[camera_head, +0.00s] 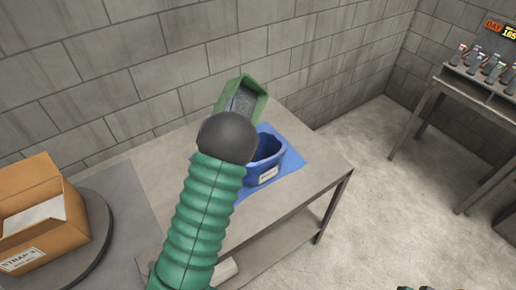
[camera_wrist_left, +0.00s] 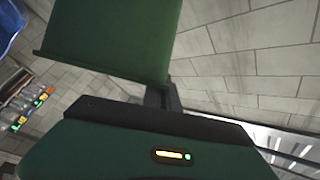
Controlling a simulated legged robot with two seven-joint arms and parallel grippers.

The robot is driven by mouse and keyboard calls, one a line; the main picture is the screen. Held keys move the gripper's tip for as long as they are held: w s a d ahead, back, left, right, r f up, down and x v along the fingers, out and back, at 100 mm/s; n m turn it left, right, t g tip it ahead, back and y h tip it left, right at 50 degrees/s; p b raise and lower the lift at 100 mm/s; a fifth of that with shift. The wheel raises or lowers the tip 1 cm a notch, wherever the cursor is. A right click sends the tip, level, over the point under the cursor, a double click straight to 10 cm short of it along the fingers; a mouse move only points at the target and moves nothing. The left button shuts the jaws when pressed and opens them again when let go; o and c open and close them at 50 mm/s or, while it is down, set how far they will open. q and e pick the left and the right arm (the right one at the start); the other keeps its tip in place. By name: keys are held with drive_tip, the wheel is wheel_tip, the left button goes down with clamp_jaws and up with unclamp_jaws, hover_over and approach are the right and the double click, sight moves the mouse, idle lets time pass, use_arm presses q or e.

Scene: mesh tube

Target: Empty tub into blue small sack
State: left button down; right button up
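The green tub (camera_head: 258,83) is up beyond my left wrist in the head view, tilted, with its open side showing a grey inside; I cannot tell whether that is contents. In the left wrist view the tub's green wall (camera_wrist_left: 110,40) fills the upper left. My left gripper (camera_wrist_left: 162,92) appears shut on the tub's edge; its fingertips are mostly hidden. The blue small sack (camera_head: 268,158) stands open and upright on the table, right of and below the tub, partly hidden by my arm. Its inside looks dark. Small dark tips at the head view's bottom edge may be my right gripper (camera_head: 416,288).
The sack stands on a blue mat (camera_head: 292,157) on a grey table (camera_head: 325,178). An open cardboard box (camera_head: 45,215) sits on a round dark plate (camera_head: 98,235) at left. A rack of bottles (camera_head: 485,65) stands at far right. Floor between is clear.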

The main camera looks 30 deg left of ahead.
use_arm(q)
drive_tip(key=shift+d+f+m+t+b, duration=0.1)
drive_tip(key=shift+d+m+t+b, duration=0.2)
drive_tip(key=shift+d+m+b, duration=0.1)
drive_tip(key=shift+s+d+r+m+t+h, duration=0.1)
drive_tip(key=shift+d+r+m+t+h, duration=0.3)
drive_tip(key=shift+d+m, duration=0.35)
drive_tip(key=shift+a+f+n+g+y, duration=0.15)
drive_tip(key=shift+a+n+g, duration=0.05)
drive_tip(key=shift+a+n, duration=0.25)
drive_tip(key=shift+a+f+n+g+y, duration=0.1)
drive_tip(key=shift+a+n+g+y, duration=0.15)
drive_tip(key=shift+a, duration=0.2)
drive_tip(key=shift+d+f, duration=0.1)
drive_tip(key=shift+d+t+h, duration=0.2)
drive_tip(key=shift+t+h, duration=0.05)
drive_tip(key=shift+h, duration=0.05)
drive_tip(key=shift+d+r+m+t, duration=0.35)
drive_tip(key=shift+d+m, duration=0.35)
drive_tip(key=shift+m, duration=0.25)
drive_tip(key=shift+s+d+r+m+b, duration=0.1)
drive_tip(key=shift+d+m+b, duration=0.3)
drive_tip(key=shift+d+b, duration=0.1)
idle(4.1)
